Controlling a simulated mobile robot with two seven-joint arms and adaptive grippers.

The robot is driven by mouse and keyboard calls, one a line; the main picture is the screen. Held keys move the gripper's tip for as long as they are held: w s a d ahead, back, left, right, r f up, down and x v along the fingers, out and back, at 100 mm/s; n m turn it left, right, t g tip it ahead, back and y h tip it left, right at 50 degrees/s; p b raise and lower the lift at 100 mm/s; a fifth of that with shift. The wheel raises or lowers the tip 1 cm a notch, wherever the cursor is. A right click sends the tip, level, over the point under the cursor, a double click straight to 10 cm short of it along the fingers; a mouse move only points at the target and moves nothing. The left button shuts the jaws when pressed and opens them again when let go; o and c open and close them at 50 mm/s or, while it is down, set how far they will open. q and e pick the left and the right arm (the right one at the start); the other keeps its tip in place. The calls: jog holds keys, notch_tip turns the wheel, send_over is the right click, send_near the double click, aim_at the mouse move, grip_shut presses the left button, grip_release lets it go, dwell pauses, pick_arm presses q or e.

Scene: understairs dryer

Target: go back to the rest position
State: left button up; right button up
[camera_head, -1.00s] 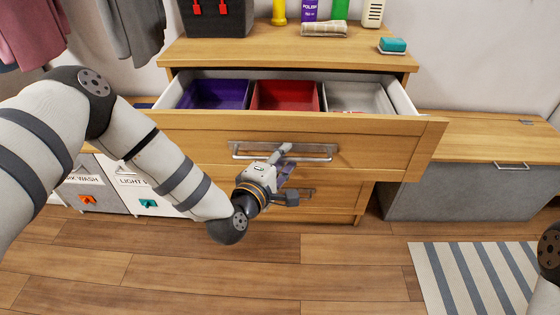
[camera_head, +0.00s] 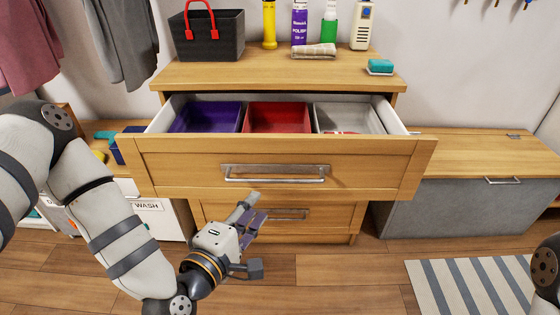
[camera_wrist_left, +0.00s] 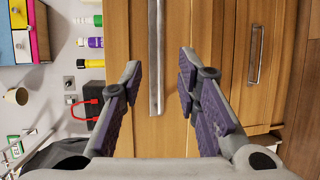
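My left gripper (camera_head: 252,213) is in front of the wooden dresser, below the long handle (camera_head: 275,174) of the pulled-out top drawer (camera_head: 180,165). In the left wrist view its two purple-padded fingers (camera_wrist_left: 160,75) are spread wide with nothing between them. The handle (camera_wrist_left: 156,50) shows beyond the fingertips, apart from them. The open drawer holds a purple bin (camera_head: 207,119), a red bin (camera_head: 278,119) and a grey bin (camera_head: 343,119). Something small, red and white shows in the grey bin. Only a piece of my right arm shows at the right edge; its gripper is out of view.
Clothes hang left. The middle floor is clear.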

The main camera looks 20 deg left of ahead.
pick_arm(q)
jog(key=s+d+f+m+g+h+p, duration=0.1)
jog(key=s+d+f+m+g, duration=0.1)
jog(key=s+f+m+g, duration=0.5)
jog(key=s+d+f+m+g+h+p, duration=0.1)
jog(key=s+d+f+m+g, duration=0.3)
jog(key=s, duration=0.6)
jog(key=s+a+f+m+g+y+p, duration=0.1)
jog(key=s+a, duration=0.4)
jog(key=s, duration=0.5)
jog(key=s+a+f+m+g+y, duration=0.2)
jog(key=s+a+m+g, duration=0.3)
jog(key=s, duration=0.5)
jog(key=shift+s+a+f+g+y+p, duration=0.15)
jog(key=shift+s+a+g+y+p, duration=0.3)
jog(key=shift+g, duration=0.25)
pick_arm(e)
jog(key=w+r+t, duration=0.1)
jog(key=w+r, duration=0.3)
jog(key=shift+w+r+t, duration=0.2)
jog(key=shift+r+t, duration=0.1)
jog(key=shift+t, duration=0.1)
pick_arm(q)
jog(key=shift+w, duration=0.2)
